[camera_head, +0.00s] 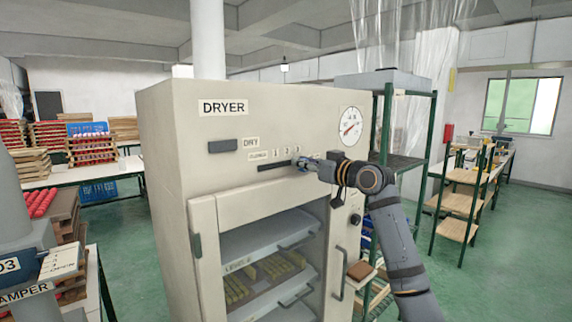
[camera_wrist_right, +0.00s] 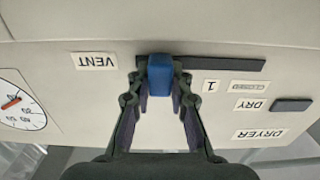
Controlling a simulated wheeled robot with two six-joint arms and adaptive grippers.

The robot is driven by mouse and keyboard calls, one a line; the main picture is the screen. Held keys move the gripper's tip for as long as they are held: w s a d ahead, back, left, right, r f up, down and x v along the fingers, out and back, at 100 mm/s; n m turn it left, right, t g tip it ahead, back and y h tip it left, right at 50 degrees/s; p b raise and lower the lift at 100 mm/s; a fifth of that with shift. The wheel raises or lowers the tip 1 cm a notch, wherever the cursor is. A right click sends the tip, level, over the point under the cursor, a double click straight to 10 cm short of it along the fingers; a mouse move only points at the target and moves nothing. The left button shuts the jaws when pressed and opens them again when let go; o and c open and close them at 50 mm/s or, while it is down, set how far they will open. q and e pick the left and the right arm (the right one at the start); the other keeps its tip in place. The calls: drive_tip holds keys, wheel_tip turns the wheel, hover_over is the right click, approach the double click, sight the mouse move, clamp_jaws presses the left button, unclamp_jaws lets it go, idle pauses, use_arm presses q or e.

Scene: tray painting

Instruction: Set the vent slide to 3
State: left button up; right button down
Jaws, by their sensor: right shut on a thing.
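The dryer (camera_head: 165,120) is a beige cabinet with a vent slot (camera_head: 272,167) on its front, under marks CLOSED, 1, 2 and 3. My right gripper (camera_head: 302,164) is at the right part of this slot, close to the 3 mark (camera_head: 298,149). In the right wrist view, upside down, the gripper (camera_wrist_right: 160,85) is shut on the blue slide knob (camera_wrist_right: 160,75). The knob is near the VENT label (camera_wrist_right: 96,61) end of the slot (camera_wrist_right: 220,65). The 1 mark (camera_wrist_right: 211,86) shows there; 2 and 3 are hidden. My left gripper is out of view.
A round dial (camera_head: 350,127) is on the dryer to the right of the slot. The dryer door (camera_head: 205,250) below has a window showing trays. A green-framed rack (camera_head: 432,130) stands just right of the dryer. Tables with stacked trays stand at left.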

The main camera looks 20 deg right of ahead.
drive_tip(key=shift+w+d+r, duration=0.1)
drive_tip(key=shift+w+d, duration=0.05)
drive_tip(key=shift+d, duration=0.35)
drive_tip(key=c, duration=1.5)
unclamp_jaws()
drive_tip(key=shift+c, duration=0.2)
drive_tip(key=o, duration=0.3)
drive_tip(key=shift+w+d, duration=0.15)
drive_tip(key=shift+d, duration=0.1)
drive_tip(key=shift+o, duration=0.2)
drive_tip(key=v, duration=1.2)
